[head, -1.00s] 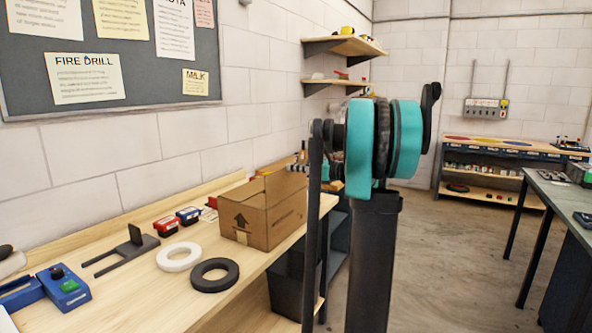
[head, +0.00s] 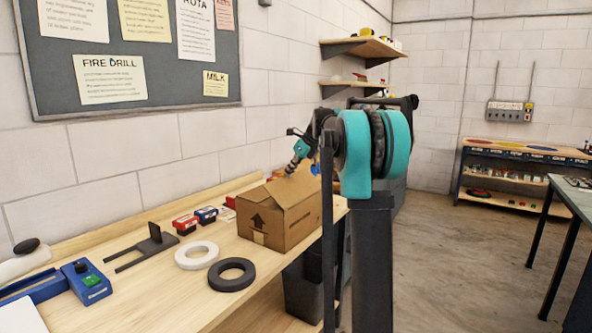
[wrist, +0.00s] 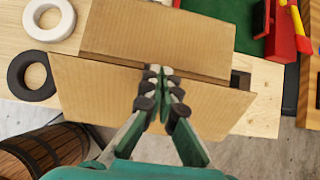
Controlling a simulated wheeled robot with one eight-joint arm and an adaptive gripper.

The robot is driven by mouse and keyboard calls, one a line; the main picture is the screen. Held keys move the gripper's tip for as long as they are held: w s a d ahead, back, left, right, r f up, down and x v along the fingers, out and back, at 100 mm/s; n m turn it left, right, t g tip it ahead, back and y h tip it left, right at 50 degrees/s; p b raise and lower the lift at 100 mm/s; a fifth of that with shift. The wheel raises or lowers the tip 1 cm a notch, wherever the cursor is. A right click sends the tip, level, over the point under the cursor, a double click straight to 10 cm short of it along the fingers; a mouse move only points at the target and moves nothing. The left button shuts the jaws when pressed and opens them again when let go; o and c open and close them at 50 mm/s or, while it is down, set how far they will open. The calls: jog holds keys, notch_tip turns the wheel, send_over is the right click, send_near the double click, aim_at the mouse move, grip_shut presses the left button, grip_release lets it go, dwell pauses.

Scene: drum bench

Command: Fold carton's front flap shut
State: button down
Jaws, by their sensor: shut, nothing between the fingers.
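The brown cardboard carton (head: 268,231) stands on the wooden bench, with an up arrow on one side. Its top flaps show from above in the wrist view: one panel (wrist: 160,30) at the top and a wide panel (wrist: 90,95) below it. A dark gap shows at their right end. My gripper (wrist: 160,71) is shut and empty, its fingertips over the line where the two panels meet. I cannot tell if the tips touch the cardboard. In the head view my gripper (head: 290,170) points down at the carton's top from behind.
A white ring (head: 196,255) and a black ring (head: 231,274) lie left of the carton.

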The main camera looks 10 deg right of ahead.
aim_at(283, 178)
jog(key=f+g+h, duration=0.1)
jog(key=w+a+f+g+h, duration=0.2)
jog(key=shift+w+a+f, duration=0.1)
jog(key=shift+w+f, duration=0.05)
jog(key=shift+f, duration=0.2)
jog(key=shift+w+a+f, duration=0.15)
jog(key=shift+a+f, duration=0.05)
jog(key=shift+f, duration=0.4)
